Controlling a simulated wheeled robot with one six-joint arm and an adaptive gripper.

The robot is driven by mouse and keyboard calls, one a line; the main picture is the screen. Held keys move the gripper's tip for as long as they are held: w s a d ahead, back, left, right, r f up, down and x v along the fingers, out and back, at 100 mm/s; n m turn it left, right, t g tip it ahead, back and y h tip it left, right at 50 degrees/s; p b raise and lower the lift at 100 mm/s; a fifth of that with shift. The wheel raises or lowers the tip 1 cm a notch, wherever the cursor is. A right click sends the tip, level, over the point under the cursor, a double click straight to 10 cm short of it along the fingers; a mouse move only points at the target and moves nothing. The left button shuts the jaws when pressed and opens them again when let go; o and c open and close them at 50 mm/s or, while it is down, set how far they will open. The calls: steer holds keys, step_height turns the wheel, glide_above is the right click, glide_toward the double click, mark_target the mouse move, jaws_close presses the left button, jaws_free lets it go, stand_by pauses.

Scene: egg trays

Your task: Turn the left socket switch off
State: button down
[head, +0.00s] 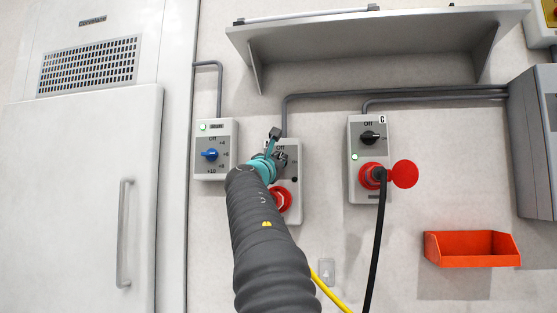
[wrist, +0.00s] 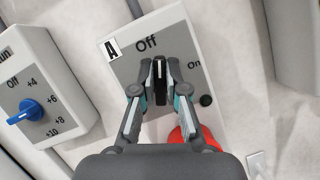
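The left socket box (head: 291,213) is a grey box on the wall with a red socket (head: 281,198) low on it. In the wrist view its plate (wrist: 122,68) carries an "A" label, "Off" and "On" marks and a dark round lamp (wrist: 206,100). My gripper (wrist: 160,82) is at its black rotary switch (wrist: 160,69), one finger on each side, and appears closed on it. The switch's white line points up in the wrist view, nearer "Off" than "On". In the head view, my gripper (head: 274,152) and arm hide the switch and part of the box.
A box with a blue dial (head: 209,154) is close on the left. Another socket box (head: 354,185), labelled "C", with a lit green lamp and black cable, is on the right. A shelf (head: 400,30) hangs above; an orange bin (head: 470,260) is at lower right.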

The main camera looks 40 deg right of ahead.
steer(key=n+t, duration=0.1)
steer(key=n, duration=0.1)
steer(key=shift+s+r+n+y, duration=0.1)
steer(key=shift+n+y, duration=0.2)
steer(key=shift+n, duration=0.1)
steer(key=n+t+y+p, duration=0.1)
steer(key=n+t, duration=0.1)
steer(key=n, duration=0.1)
steer(key=shift+n, duration=0.4)
steer(key=c, duration=1.2)
jaws_free()
steer(key=shift+a, duration=0.1)
steer(key=v, duration=1.1)
steer(key=shift+s+a, duration=0.2)
steer(key=shift+a, duration=0.15)
